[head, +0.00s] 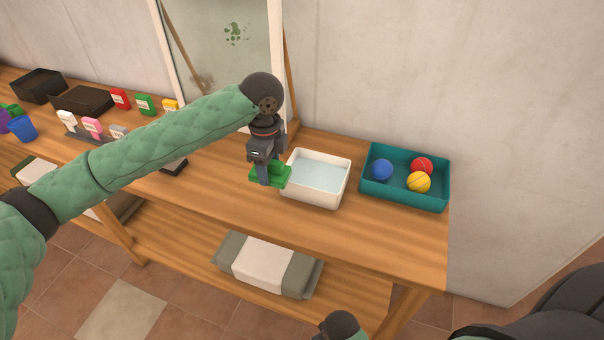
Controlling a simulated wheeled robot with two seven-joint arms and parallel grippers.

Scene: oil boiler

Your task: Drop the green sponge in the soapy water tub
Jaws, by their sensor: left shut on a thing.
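The green sponge (284,176) is held between the fingers of my left gripper (266,178), which points down. The sponge is just left of the soapy water tub (314,198), a white rectangular tub with pale blue water. In this view the sponge overlaps the tub's left rim; I cannot tell whether they touch. My left gripper is shut on the sponge and covers part of it. At the bottom edge a dark and green part of my right arm shows, but the right gripper's fingers are not visible.
A teal tray (439,198) with blue, red and yellow balls stands right of the tub. Left on the wooden table (345,228) are coloured cards, black trays (38,86) and a blue cup (22,129). A framed panel (222,50) leans behind. A folded cloth bundle (266,264) lies on the lower shelf.

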